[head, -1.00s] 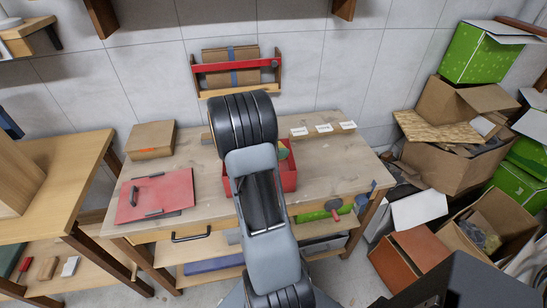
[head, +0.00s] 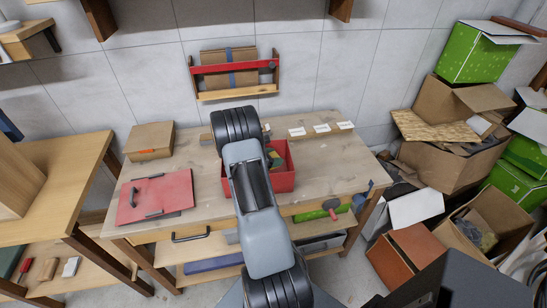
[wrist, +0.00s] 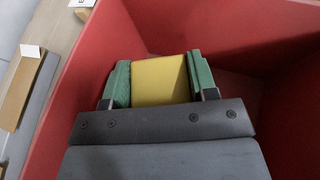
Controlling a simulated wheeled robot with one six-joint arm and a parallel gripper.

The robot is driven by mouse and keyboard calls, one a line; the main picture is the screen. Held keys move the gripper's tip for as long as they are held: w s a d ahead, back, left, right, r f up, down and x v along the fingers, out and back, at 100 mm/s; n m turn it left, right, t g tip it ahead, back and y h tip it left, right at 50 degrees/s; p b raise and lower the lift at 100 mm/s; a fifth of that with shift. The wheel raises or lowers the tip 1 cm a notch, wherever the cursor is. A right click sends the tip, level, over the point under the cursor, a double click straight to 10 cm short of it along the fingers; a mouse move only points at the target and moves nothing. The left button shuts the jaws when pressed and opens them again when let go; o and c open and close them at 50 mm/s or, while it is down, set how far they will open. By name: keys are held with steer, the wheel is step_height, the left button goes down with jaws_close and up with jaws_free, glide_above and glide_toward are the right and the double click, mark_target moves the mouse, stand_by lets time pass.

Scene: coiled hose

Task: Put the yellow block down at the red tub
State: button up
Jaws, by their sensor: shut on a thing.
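The red tub (head: 285,182) stands on the wooden workbench, partly hidden behind my arm in the head view. In the wrist view the tub's red walls (wrist: 235,35) surround my gripper on several sides. My gripper (wrist: 161,82) has green finger pads, one on each side of the yellow block (wrist: 160,75), and is shut on it. The block is within the tub's walls. Whether its underside touches the tub floor is hidden. In the head view my gripper (head: 274,158) shows only as a small green patch inside the tub.
A red panel with a black handle (head: 160,197) lies left of the tub, with a cardboard box (head: 149,141) behind it. Small white labels (head: 321,128) stand along the bench's back strip. The bench top (head: 335,172) right of the tub is clear.

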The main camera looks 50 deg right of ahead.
steer(key=shift+f+b, duration=0.6)
steer(key=shift+b, duration=0.05)
steer(key=o, duration=0.6)
steer(key=shift+o, duration=0.2)
steer(key=shift+r, duration=0.15)
steer(key=shift+r+p, duration=0.3)
steer(key=shift+p, duration=0.15)
steer(key=shift+r+p, duration=0.55)
steer(key=shift+p, duration=0.05)
steer(key=v, duration=0.2)
steer(key=b+v, duration=0.1)
steer(key=v, duration=0.1)
steer(key=b+v, duration=0.1)
steer(key=v, duration=0.1)
steer(key=shift+w+a+f, duration=0.1)
steer(key=shift+a+f, duration=0.05)
steer(key=shift+f, duration=0.1)
steer(key=shift+w+a+r, duration=0.15)
steer(key=shift+a+r, duration=0.1)
steer(key=shift+a, duration=0.25)
